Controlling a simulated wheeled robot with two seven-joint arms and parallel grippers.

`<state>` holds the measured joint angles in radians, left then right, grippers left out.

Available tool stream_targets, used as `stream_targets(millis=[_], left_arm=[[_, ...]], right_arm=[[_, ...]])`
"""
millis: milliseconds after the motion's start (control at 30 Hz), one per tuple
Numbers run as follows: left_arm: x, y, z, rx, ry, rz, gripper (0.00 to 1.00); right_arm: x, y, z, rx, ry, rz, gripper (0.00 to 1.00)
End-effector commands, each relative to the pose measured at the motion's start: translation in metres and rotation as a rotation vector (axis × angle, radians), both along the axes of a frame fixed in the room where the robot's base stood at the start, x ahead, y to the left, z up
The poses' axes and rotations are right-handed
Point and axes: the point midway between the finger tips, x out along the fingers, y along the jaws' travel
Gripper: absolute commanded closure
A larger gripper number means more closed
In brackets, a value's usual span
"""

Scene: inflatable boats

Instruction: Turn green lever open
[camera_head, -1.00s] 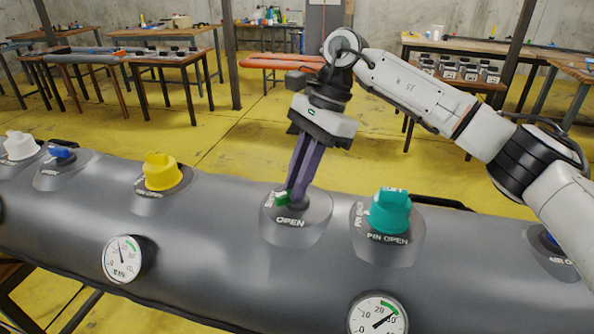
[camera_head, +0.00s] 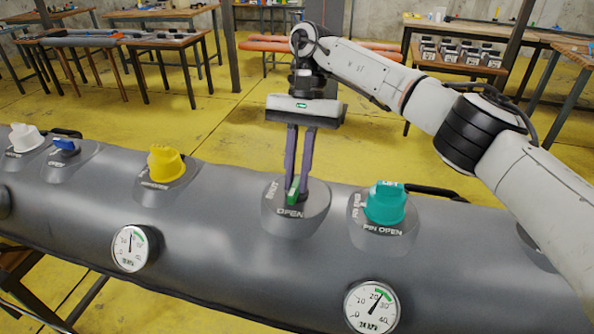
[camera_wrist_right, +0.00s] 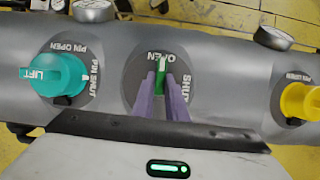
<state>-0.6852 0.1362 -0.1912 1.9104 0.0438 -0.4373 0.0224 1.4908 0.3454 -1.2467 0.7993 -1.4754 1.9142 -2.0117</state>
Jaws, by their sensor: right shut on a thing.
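The green lever (camera_head: 293,189) stands on a dark round valve base on the grey tube, above the printed word OPEN. In the right wrist view the green lever (camera_wrist_right: 160,76) points along the picture's up-down direction, its tip toward OPEN; SHUT is printed to its right. My right gripper (camera_head: 297,192) reaches down from above with its purple fingers on either side of the lever, shut on it. The fingertips also show in the right wrist view (camera_wrist_right: 163,88) and hide the lever's lower part. My left gripper is not in view.
A teal cap (camera_head: 385,205) marked PIN OPEN sits close right of the lever. A yellow cap (camera_head: 165,164), a blue lever (camera_head: 66,146) and a white cap (camera_head: 25,137) lie to the left. Gauges (camera_head: 372,306) are on the tube's front.

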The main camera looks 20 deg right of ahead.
Motion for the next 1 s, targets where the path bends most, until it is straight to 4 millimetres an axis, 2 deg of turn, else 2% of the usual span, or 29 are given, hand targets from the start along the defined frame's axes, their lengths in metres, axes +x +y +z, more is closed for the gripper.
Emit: stream_targets(millis=[600, 633, 733, 1000], left_arm=[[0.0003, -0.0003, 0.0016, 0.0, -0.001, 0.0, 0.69], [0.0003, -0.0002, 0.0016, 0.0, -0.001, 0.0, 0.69], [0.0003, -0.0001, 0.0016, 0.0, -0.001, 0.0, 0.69], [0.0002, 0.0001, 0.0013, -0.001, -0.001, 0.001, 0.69]], right_arm=[[0.0003, -0.0002, 0.0006, -0.001, -0.003, 0.043, 1.0], [0.0003, -0.0002, 0.0007, -0.001, -0.003, 0.043, 0.84], [0.0003, -0.0002, 0.0005, -0.001, -0.002, 0.042, 0.69], [0.0003, -0.0002, 0.0005, -0.001, -0.002, 0.04, 0.69]])
